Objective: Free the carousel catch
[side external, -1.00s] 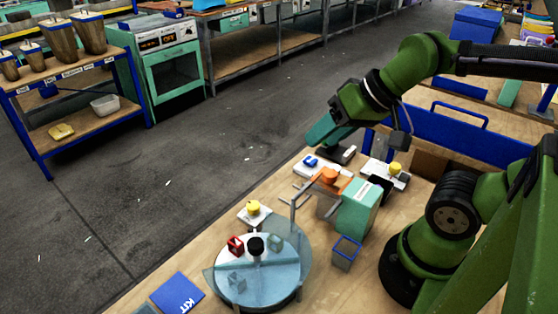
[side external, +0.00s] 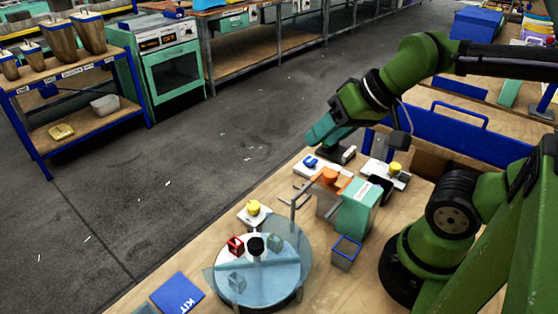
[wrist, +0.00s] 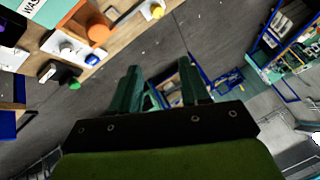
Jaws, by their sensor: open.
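The round pale-blue carousel (side external: 278,286) stands at the front of the bench, with a black knob (side external: 255,246) at its centre and a red cube-like piece (side external: 235,245) on top. A yellow button on a white base (side external: 253,209) sits right behind it; it also seems to show in the wrist view (wrist: 157,10). Which part is the catch, I cannot tell. My gripper (side external: 318,136) is high at the bench's far edge, behind and right of the carousel, touching nothing visible. In the wrist view its two teal fingers are apart and empty (wrist: 160,88).
An orange-topped press (side external: 328,177) and teal box (side external: 359,207) stand right of the carousel. A blue-rimmed bin (side external: 346,250) is in front of them. White-based units with blue (side external: 310,162) and yellow (side external: 395,169) tops stand behind. A blue KIT mat (side external: 177,293) lies left.

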